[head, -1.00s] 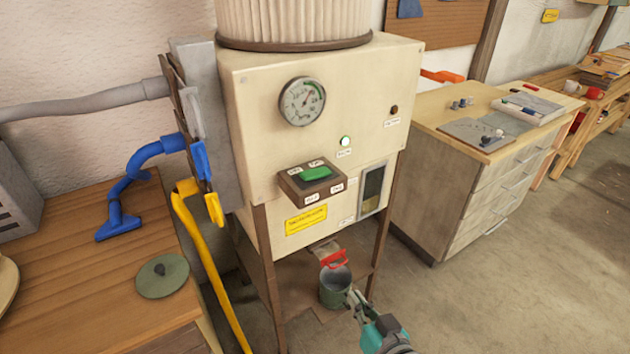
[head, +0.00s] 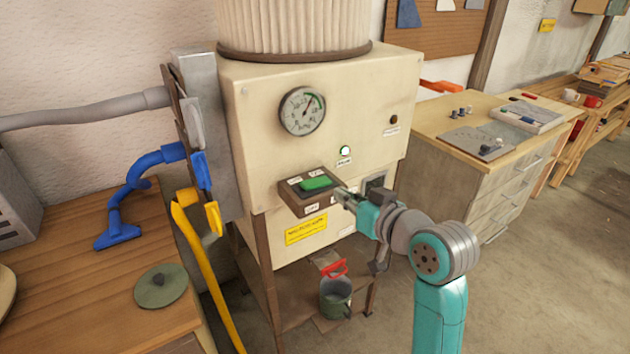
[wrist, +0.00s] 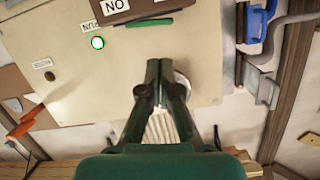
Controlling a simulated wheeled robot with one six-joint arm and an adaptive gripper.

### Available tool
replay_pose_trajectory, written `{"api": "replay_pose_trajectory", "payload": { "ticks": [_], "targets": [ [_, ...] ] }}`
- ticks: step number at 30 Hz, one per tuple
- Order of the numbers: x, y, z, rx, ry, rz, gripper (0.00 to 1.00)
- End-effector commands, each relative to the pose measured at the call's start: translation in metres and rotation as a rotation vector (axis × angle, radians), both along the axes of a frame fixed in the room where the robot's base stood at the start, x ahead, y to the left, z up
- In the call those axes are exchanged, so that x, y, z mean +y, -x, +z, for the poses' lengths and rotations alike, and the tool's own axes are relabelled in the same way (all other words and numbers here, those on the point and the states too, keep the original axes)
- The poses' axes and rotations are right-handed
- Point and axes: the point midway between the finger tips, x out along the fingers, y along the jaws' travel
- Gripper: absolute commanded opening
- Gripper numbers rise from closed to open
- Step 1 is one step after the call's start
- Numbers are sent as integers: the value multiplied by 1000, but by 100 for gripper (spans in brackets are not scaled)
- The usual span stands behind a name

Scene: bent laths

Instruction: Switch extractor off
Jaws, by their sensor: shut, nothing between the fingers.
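The extractor is a cream cabinet (head: 250,110) with a pleated drum on top. On its front is a dark brown switch box (head: 292,202) with a green switch (head: 316,183) and small white labels. In the wrist view the upside-down panel shows the green switch (wrist: 150,22) beyond my shut fingers (wrist: 160,68), and the lamp (wrist: 98,43) to the left.
A round gauge (head: 302,111) sits on the panel above the switch. A yellow label (head: 306,229) is below it. A bench with blue nozzles (head: 120,232) is at left, a drawer cabinet (head: 490,195) at right.

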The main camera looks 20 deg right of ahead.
Motion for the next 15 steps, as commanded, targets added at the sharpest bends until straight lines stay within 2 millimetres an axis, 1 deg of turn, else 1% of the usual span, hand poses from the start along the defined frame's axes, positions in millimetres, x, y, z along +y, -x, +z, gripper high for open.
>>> {"api": "replay_pose_trajectory", "payload": {
  "ticks": [1, 3, 6, 9, 15],
  "targets": [
    [-1, -3, 12, -6, 8, 8, 0],
    [-2, -5, 22, -6, 19, 17, 0],
    [-2, -7, 34, -6, 29, 28, 0],
    [-2, -7, 40, -5, 36, 36, 0],
    [-2, -7, 42, -4, 38, 39, 0]
  ]
}}
